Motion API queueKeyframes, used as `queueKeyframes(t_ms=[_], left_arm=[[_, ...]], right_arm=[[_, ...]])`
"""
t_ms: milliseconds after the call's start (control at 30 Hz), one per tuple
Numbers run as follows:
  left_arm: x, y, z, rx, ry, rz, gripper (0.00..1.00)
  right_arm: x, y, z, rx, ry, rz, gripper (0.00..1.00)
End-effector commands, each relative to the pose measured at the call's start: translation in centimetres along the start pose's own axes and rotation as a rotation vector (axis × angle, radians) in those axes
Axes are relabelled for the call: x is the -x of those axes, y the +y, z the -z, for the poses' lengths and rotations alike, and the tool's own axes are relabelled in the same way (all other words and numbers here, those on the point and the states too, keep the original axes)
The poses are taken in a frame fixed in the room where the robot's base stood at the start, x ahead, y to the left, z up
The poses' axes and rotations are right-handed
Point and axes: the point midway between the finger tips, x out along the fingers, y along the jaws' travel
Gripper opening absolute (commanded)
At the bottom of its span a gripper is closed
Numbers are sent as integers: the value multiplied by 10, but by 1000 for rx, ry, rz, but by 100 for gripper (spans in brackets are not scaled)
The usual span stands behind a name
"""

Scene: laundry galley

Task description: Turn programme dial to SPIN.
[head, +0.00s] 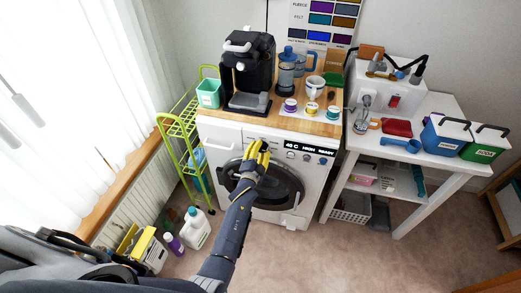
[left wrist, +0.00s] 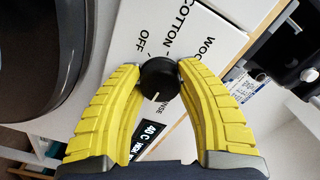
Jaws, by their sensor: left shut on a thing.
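The washing machine (head: 228,140) stands under a wooden top. Its display (head: 309,150) reads "40 C HIGH READY". My left gripper (head: 262,148) is at the front panel, left of the display. In the left wrist view its yellow fingers are closed around the black programme dial (left wrist: 158,88), one on each side. The dial's white mark points toward the lower left of that picture. OFF, COTTON, part of WOOL and part of RINSE are printed around it; I cannot read SPIN. The dial is hidden by the gripper in the head view. My right gripper is not in view.
The round door (head: 284,190) is below my left gripper. A coffee machine (head: 248,75), cups and small tubs stand on the wooden top. A white side table (head: 440,155) is at right, a green rack (head: 180,125) at left. Bottles stand on the floor.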

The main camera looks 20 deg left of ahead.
Motion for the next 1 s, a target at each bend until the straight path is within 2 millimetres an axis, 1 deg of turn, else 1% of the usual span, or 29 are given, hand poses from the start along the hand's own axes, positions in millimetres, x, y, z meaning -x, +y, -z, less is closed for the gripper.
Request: queueKeyframes(t_ms=[100, 333, 867, 900, 1000], left_arm=[[0, 0, -1, -56, -2, -1, 8], [0, 0, -1, -121, -2, -1, 8], [0, -1, -2, -141, -3, 0, 7], [0, -1, -2, -141, -3, 0, 40], [0, -1, -2, -141, -3, 0, 52]], right_arm=[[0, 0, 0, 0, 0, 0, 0], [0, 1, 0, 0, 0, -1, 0], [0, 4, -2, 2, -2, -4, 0], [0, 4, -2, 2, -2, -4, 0], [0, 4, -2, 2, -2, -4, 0]])
